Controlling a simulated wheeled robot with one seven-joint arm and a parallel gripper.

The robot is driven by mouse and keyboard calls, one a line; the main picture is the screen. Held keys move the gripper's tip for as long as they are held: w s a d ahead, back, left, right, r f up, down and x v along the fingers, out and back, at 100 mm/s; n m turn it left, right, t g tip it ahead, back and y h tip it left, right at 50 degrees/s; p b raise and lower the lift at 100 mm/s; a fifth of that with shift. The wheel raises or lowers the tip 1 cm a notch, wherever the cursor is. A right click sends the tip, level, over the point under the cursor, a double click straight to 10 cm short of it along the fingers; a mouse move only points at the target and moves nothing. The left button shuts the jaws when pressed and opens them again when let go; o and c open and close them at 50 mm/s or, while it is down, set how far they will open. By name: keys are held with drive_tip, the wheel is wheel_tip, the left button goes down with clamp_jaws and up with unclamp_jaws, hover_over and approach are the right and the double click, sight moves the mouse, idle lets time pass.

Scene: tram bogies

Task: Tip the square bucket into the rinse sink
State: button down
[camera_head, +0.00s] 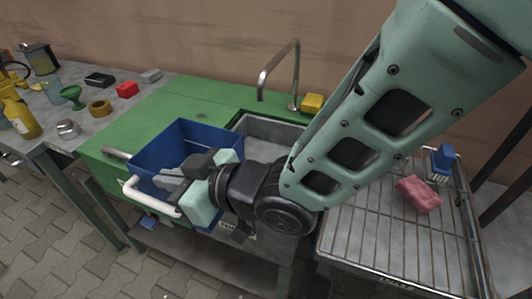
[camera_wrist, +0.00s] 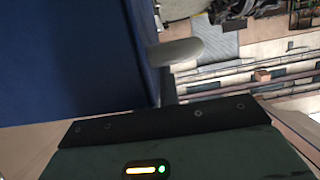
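The square bucket (camera_head: 183,138) is blue, with a white handle (camera_head: 148,198) at its front and a grey one (camera_head: 117,153) at its left. It appears upright at the green worktop, left of the rinse sink (camera_head: 268,128). The sink is a grey metal basin with a tap, partly hidden by my arm. My gripper (camera_head: 172,181) overlaps the bucket's front right side near the white handle. I cannot tell whether its fingers are shut on anything. In the wrist view the bucket's blue wall (camera_wrist: 70,60) fills the left, with a pale handle (camera_wrist: 176,52) beside it.
The curved tap (camera_head: 278,68) rises behind the sink beside a yellow sponge (camera_head: 312,103). A wire rack (camera_head: 380,235) on the right holds a pink sponge (camera_head: 418,194) and a blue brush (camera_head: 443,160). A grey table (camera_head: 95,125) with small items stands left.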

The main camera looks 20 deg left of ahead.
drive_tip(key=w+d+r+m+y+p, duration=0.1)
drive_tip(key=w+d+r+m+y, duration=0.2)
drive_tip(key=w, duration=0.4)
drive_tip(key=d+m+y, duration=0.1)
drive_tip(key=d+m, duration=0.1)
drive_tip(key=shift+w+d+r+m+g+p, duration=0.2)
drive_tip(key=shift+w+m+g+p, duration=0.1)
drive_tip(key=shift+w+p, duration=0.05)
drive_tip(key=shift+w+d+r+m+y+p, duration=0.3)
drive_tip(key=shift+w+d+r+m+y, duration=0.1)
drive_tip(key=shift+w+r+m, duration=0.25)
idle(0.5)
drive_tip(key=shift+w+d+f+m+y+b, duration=0.25)
drive_tip(key=shift+w+d+m+y, duration=0.3)
drive_tip(key=shift+m, duration=0.3)
drive_tip(key=shift+w+d+r+m+t+y+p, duration=0.25)
drive_tip(key=shift+w+m+t, duration=0.2)
drive_tip(key=shift+m, duration=0.25)
drive_tip(key=shift+w+d+r+m+t+y+p, duration=0.1)
drive_tip(key=shift+w+d+r+m+t+y, duration=0.1)
drive_tip(key=shift+w+d+r+m+t, duration=0.35)
drive_tip(key=shift+w+d+r+m+t+y+p, duration=0.1)
drive_tip(key=shift+w+r+m+t+y+p, duration=0.1)
drive_tip(key=shift+w+m, duration=0.5)
idle(0.6)
drive_tip(key=shift+w+d+f+m+b, duration=0.2)
drive_tip(key=shift+d+f+m+b, duration=0.1)
drive_tip(key=shift+f+m+b, duration=0.25)
